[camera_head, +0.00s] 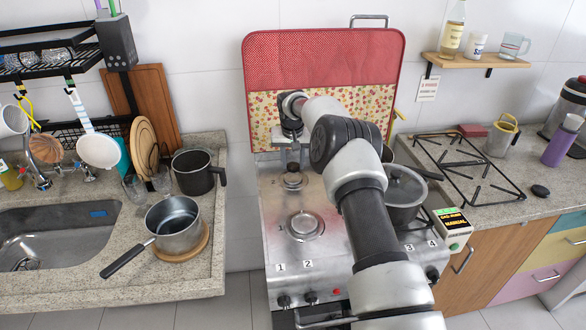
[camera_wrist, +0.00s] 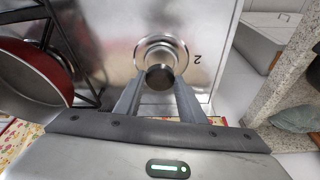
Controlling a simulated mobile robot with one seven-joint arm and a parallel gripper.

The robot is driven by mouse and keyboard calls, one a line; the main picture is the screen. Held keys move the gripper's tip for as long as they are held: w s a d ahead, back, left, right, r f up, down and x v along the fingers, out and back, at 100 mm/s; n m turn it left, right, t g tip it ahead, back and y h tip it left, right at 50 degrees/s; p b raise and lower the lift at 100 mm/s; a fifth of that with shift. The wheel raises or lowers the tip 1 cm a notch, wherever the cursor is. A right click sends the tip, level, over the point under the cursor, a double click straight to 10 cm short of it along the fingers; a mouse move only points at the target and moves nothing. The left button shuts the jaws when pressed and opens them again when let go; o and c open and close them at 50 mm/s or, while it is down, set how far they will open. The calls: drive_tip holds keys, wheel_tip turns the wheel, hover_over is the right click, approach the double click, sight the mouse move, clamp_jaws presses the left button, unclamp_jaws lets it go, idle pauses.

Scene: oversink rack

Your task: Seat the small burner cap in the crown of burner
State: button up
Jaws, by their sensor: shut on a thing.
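My gripper (camera_head: 292,160) is over the rear left of the steel hob. In the wrist view its fingers (camera_wrist: 160,88) are closed on the small dark round burner cap (camera_wrist: 160,76). The burner (camera_wrist: 152,46) marked 2 shows just beyond the cap as pale concentric rings. The cap overlaps the burner's near edge in that view; I cannot tell whether they touch. In the head view this burner (camera_head: 292,184) lies below my gripper. The front left burner (camera_head: 304,226), by the mark 1, has an open crown.
A lidded grey pot (camera_head: 404,190) stands on the hob's right, partly behind my arm. A red pan (camera_wrist: 55,52) shows at left in the wrist view. The raised red splash panel (camera_head: 320,60) stands behind the hob. A small black disc (camera_head: 540,190) lies on the right counter.

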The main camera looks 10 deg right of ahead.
sight(293, 167)
wheel_tip(293, 167, down, 3)
drive_tip(key=shift+r, duration=0.1)
drive_tip(key=shift+f+b, duration=0.55)
drive_tip(key=shift+f, duration=0.1)
drive_tip(key=o, duration=1.1)
drive_tip(key=shift+o, duration=0.2)
drive_tip(key=shift+r, duration=0.1)
